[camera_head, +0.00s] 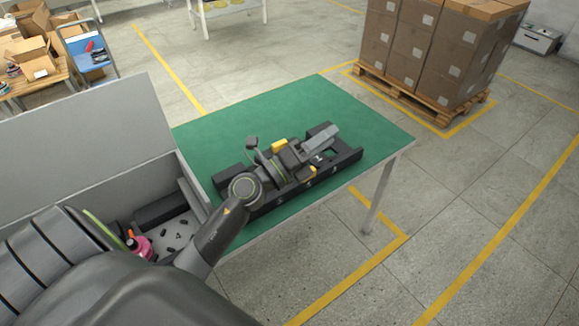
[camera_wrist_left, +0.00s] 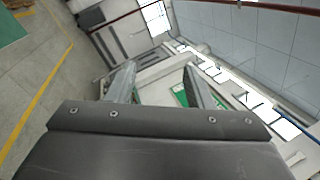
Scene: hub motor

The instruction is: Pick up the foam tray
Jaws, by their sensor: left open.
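The foam tray (camera_head: 347,160) is a long black piece with cut-outs, lying on the green table top (camera_head: 375,122) in the head view. My left arm reaches in from the lower left and lies across the tray in the picture, hiding much of its middle and left part. My left gripper (camera_head: 322,142) is over the tray's right half; I cannot tell whether it touches the tray. In the left wrist view the gripper (camera_wrist_left: 158,82) has its two fingers apart with nothing held between them. The tray does not show there. My right gripper is not in view.
A grey open box (camera_head: 88,125) with loose dark parts and a pink item (camera_head: 141,245) stands left of the table. A pallet of cartons (camera_head: 432,50) is at the back right. A blue cart (camera_head: 85,48) is at the back left. The table's back right is clear.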

